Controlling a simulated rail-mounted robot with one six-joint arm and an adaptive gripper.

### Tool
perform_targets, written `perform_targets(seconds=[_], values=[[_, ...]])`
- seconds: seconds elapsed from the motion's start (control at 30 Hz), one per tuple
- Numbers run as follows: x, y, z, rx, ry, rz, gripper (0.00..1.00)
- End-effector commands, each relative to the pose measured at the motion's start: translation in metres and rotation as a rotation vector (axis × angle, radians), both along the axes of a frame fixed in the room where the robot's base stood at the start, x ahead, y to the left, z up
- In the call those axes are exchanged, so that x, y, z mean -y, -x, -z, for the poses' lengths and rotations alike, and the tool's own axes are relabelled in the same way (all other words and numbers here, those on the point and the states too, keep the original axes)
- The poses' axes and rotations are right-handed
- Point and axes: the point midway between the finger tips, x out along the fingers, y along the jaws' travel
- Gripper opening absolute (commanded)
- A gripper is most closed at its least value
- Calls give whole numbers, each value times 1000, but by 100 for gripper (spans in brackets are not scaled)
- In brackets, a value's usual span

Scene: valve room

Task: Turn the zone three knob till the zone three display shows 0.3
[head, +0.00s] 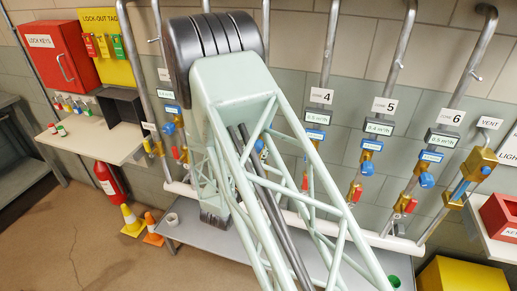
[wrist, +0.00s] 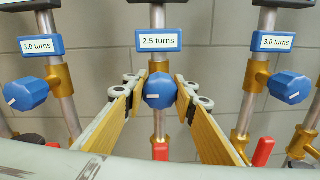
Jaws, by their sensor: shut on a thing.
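In the wrist view, a blue faceted knob (wrist: 158,90) on a brass valve is between the two long tan fingers of my gripper (wrist: 159,84), which is shut on it. A white mark shows on the knob's face, left of its middle. The blue plate (wrist: 158,39) above it reads 2.5 turns. The flow display of this pipe is cut off at the top edge, so its number does not show. No zone number shows in the wrist view. In the head view my arm hides my gripper, the held knob and the zone three display.
Neighbouring knobs stand to the left (wrist: 26,93) and right (wrist: 290,88), each under a plate reading 3.0 turns. Red levers (wrist: 263,152) sit lower on the pipes. In the head view, zones 4, 5 and 6 stand right of my arm; a grey shelf (head: 186,231) runs below.

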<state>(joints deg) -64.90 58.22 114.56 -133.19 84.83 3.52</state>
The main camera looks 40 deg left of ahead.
Motion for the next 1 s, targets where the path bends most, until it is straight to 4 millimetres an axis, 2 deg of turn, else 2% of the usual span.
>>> perform_targets(seconds=[0.4, 0.8, 0.83, 1.0], values=[[1, 0, 2, -64, -178, 1, 14], [1, 0, 1, -74, -201, 1, 14], [1, 0, 1, -74, -201, 1, 26], [1, 0, 1, -74, -201, 1, 39]])
